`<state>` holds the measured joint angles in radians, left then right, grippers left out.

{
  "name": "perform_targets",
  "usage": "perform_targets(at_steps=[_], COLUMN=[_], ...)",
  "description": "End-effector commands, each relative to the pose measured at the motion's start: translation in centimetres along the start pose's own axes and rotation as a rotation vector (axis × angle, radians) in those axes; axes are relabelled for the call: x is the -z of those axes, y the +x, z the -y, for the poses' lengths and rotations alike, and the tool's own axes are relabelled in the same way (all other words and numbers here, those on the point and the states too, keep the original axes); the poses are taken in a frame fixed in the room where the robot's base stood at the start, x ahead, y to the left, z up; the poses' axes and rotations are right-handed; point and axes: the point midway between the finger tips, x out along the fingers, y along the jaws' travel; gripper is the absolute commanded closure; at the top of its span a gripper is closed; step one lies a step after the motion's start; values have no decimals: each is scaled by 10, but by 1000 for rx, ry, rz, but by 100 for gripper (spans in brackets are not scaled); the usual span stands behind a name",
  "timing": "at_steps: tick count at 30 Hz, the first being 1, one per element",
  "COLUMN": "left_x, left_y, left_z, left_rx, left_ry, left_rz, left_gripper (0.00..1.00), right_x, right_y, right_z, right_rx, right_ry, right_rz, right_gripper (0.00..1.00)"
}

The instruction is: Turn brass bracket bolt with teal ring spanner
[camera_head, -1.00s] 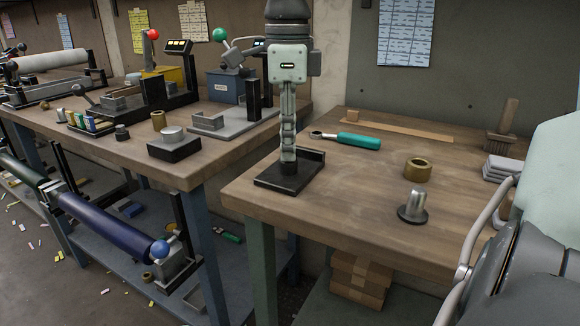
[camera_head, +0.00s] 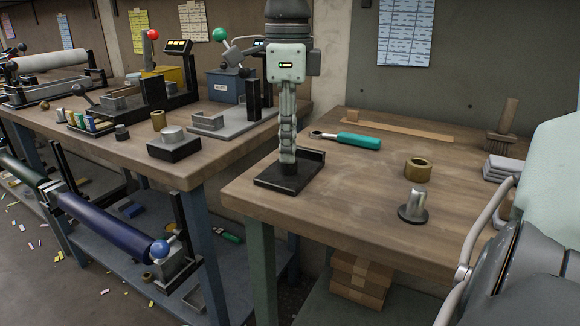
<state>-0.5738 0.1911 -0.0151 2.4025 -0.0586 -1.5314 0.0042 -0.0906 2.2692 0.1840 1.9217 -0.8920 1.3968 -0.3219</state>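The teal ring spanner (camera_head: 345,139) lies flat on the right bench, its teal handle to the right and its dark metal ring end to the left. My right gripper (camera_head: 287,156) points straight down over a black bracket base (camera_head: 272,181) near the bench's left side. Its fingers are seen edge-on, one behind the other, so their gap does not show. It is apart from the spanner. No brass bolt can be made out on the bracket; the gripper covers part of it. A brass ring (camera_head: 418,169) lies to the right on the bench. My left gripper is not in view.
A metal peg on a dark round base (camera_head: 413,207) stands near the bench's front. A gap separates this bench from the cluttered left bench (camera_head: 110,150). The bench's middle is clear.

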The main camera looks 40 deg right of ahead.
Motion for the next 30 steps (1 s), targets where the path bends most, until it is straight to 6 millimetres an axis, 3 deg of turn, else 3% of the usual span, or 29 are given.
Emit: perform_targets(at_steps=[5,23,30], left_x=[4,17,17], left_y=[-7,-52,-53], left_z=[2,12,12], left_rx=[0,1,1], left_ry=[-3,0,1], left_rz=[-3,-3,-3], left_gripper=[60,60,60], right_x=[0,0,0], right_y=[-8,-68,-70], right_z=[0,0,0], right_rx=[0,0,0], right_ry=[0,0,0], right_rz=[0,0,0], right_gripper=[73,73,73])
